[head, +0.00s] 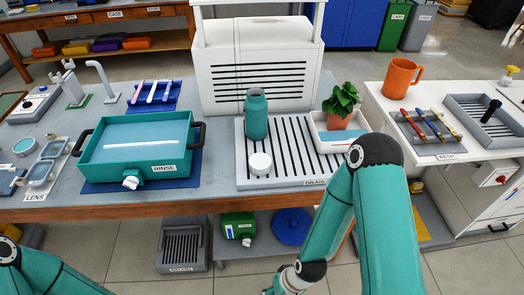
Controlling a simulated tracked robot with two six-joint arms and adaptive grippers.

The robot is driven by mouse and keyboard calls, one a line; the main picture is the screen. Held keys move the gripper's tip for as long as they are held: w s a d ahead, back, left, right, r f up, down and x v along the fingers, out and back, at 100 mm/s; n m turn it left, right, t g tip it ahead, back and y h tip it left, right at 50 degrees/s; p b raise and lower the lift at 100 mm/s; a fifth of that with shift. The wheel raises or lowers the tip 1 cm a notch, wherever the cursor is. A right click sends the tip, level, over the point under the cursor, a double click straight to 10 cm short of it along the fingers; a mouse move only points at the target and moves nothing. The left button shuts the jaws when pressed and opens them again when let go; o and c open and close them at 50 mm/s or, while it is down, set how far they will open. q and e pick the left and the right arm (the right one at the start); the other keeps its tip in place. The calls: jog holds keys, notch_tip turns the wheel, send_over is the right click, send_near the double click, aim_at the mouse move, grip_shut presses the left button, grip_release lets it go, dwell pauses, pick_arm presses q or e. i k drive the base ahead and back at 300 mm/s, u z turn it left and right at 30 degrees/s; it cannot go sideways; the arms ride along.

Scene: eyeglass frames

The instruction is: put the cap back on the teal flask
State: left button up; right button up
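The teal flask (256,117) stands upright on the ribbed drain board, its narrower neck pointing up. A short white round piece, which looks like the cap (260,163), sits on the same board in front of the flask, apart from it. Neither of my grippers shows. My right arm rises at the lower right and bends down toward the bottom edge, where its wrist end leaves the picture. Only a small part of my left arm shows in the lower left corner.
The drain board (285,175) also carries a white tray (322,139) with a potted plant (340,106). A white slatted cabinet (258,65) stands behind. A teal rinse basin (140,145) is at left. An orange mug (402,78) stands on the right counter.

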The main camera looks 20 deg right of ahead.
aim_at(255, 106)
jog(key=u, duration=1)
jog(key=i, duration=0.15)
jog(key=z, duration=2.9)
jog(key=k, duration=0.95)
jog(key=u, duration=2.9)
jog(key=k, duration=0.1)
jog(key=z, duration=1.25)
jog(key=i, duration=1)
